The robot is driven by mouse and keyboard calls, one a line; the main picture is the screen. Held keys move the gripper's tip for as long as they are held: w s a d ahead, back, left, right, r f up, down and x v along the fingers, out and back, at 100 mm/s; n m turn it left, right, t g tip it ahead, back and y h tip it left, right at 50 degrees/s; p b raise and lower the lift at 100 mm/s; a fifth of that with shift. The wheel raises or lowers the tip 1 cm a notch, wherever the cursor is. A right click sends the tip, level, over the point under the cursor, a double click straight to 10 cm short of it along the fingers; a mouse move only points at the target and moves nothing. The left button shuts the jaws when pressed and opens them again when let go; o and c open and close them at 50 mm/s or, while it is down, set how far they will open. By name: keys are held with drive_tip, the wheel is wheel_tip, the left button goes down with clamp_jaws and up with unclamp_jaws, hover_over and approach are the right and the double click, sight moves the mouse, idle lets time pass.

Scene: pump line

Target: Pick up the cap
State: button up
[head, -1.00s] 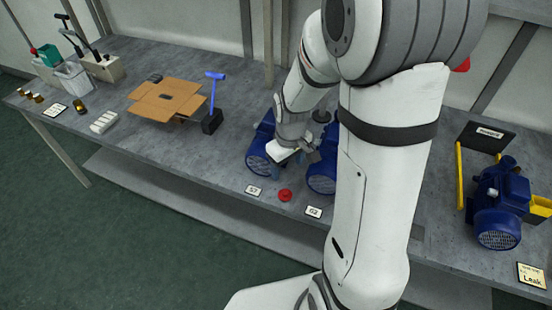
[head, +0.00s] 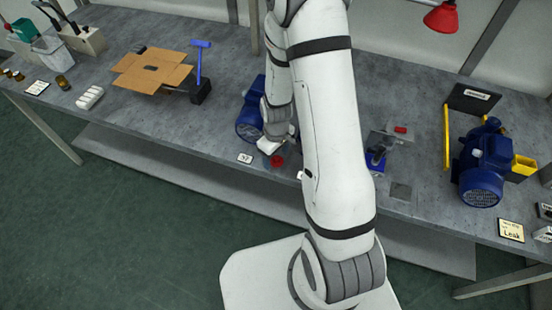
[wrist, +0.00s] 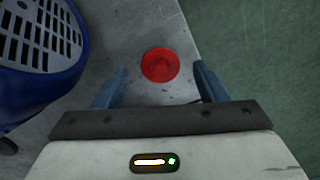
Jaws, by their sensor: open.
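The cap is a small round red piece (head: 277,161) lying on the grey bench near its front edge. In the wrist view the red cap (wrist: 160,65) sits just beyond the fingertips, roughly centred between them. My gripper (wrist: 160,82) is open, with its two blue-grey fingers apart and nothing between them. In the head view my gripper (head: 272,147) is low over the bench, just behind and left of the cap, partly hidden by my arm. I cannot tell its exact height above the bench.
A blue pump (head: 250,122) stands close to the left of my gripper; its vented end (wrist: 40,35) shows in the wrist view. The bench's front edge (wrist: 205,45) is right beside the cap. Another blue pump (head: 483,175) stands at right.

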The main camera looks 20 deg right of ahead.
drive_tip(key=shift+f, duration=0.55)
drive_tip(key=shift+c, duration=0.3)
drive_tip(key=c, duration=1)
drive_tip(key=shift+r, duration=0.1)
